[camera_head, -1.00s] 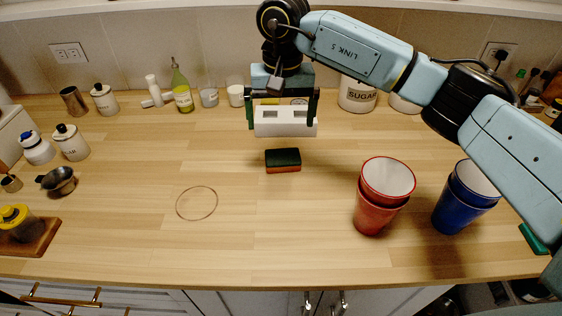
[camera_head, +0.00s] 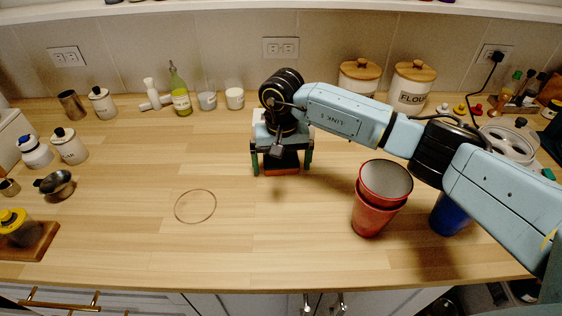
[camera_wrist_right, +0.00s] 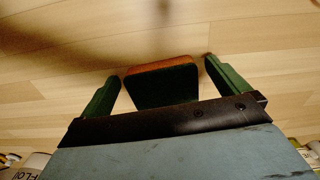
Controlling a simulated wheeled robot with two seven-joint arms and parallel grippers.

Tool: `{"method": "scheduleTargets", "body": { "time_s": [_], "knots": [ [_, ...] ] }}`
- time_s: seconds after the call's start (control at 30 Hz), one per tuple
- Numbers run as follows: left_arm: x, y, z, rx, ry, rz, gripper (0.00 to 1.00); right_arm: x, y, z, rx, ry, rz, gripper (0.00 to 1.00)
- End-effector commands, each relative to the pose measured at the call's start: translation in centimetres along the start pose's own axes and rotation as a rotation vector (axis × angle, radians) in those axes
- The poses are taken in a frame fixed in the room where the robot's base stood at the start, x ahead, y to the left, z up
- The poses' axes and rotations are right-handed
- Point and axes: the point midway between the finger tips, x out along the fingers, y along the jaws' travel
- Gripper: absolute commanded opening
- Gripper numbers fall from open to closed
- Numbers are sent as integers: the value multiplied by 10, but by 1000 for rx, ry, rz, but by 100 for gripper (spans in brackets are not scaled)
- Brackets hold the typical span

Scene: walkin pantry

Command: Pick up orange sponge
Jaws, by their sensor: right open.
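The orange sponge (camera_head: 283,171) lies on the wooden counter, with a dark green layer on top. My right gripper (camera_head: 282,172) is above and around it in the head view, hiding most of it. In the right wrist view the sponge (camera_wrist_right: 162,82) sits between the two green fingers of my right gripper (camera_wrist_right: 158,80). The fingers are open, with a gap on each side of the sponge. My left gripper is not in view.
Stacked red cups (camera_head: 380,200) stand right of the gripper, under my right arm. A blue cup (camera_head: 450,215) is partly hidden behind that arm. A thin ring mark (camera_head: 195,221) lies at left. Canisters and bottles line the back wall. The counter's front middle is clear.

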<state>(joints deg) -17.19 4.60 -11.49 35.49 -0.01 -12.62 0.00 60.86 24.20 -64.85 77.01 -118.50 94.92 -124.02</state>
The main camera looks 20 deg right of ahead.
Motion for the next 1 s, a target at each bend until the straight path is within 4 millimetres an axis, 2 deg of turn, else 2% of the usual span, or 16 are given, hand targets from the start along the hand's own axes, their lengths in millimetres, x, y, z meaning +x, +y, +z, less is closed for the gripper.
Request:
{"method": "scheduleTargets", "body": {
  "time_s": [0.27,0.6,0.87,1.0],
  "knots": [
    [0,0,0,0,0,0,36,3,0,0,0,0,0,99],
    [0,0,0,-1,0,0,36,3,0,0,0,0,0,56],
    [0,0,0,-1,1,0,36,-1,0,-1,0,2,0,56],
    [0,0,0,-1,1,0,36,-20,0,-1,-1,5,0,56]
  ]
}}
